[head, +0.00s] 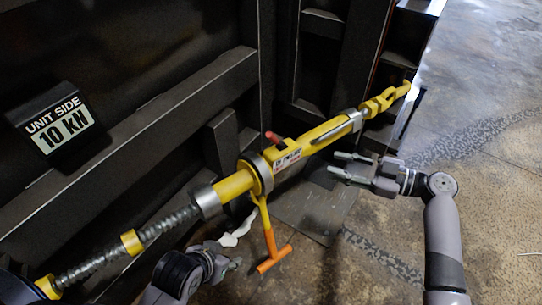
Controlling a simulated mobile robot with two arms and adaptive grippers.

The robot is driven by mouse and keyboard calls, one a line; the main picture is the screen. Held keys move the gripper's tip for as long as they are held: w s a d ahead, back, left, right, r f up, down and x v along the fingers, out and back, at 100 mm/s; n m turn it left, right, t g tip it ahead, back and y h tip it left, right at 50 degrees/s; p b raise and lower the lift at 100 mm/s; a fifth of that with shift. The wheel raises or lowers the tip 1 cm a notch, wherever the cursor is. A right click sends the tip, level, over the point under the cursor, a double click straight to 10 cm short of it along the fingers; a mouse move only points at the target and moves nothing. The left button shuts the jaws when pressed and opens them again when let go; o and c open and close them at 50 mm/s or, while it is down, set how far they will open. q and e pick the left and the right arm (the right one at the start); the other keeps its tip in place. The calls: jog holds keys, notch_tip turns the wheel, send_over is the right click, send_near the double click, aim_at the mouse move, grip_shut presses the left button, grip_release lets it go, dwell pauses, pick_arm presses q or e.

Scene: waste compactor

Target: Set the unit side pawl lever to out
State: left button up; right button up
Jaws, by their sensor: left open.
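A yellow ratchet tensioner (297,152) runs diagonally from lower left to upper right in front of the dark steel frame. A small red lever (273,137), apparently the pawl lever, sticks up from its body near the grey collar; its set position cannot be told. An orange T-handle (272,258) hangs below the collar. My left gripper (240,248) is open and empty, just left of the handle and below the tensioner, apparently not touching either. My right gripper (336,164) is open and empty, just right of and below the tensioner body, its fingers pointing left.
A black sign reading "UNIT SIDE 10 KN" (58,122) stands at the left. A threaded rod (170,222) extends from the tensioner toward the lower left. Dark steel beams (140,125) stand close behind. The concrete floor (490,130) at the right is open.

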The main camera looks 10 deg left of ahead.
aim_at(275, 138)
notch_tip(275, 138, up, 6)
jog(key=s+f+n+g+y, duration=0.1)
jog(key=n+g+y, duration=0.1)
jog(key=n, duration=0.2)
jog(key=a, duration=1.6)
jog(key=shift+w+r+b, duration=0.3)
jog(key=shift+w+b, duration=0.1)
pick_arm(q)
jog(key=shift+s+r+t, duration=0.15)
jog(key=shift+r+t, duration=0.15)
jog(key=shift+r, duration=1.3)
pick_arm(e)
jog(key=shift+w+a, duration=0.1)
jog(key=shift+a, duration=0.65)
jog(key=shift+c, duration=0.2)
grip_shut()
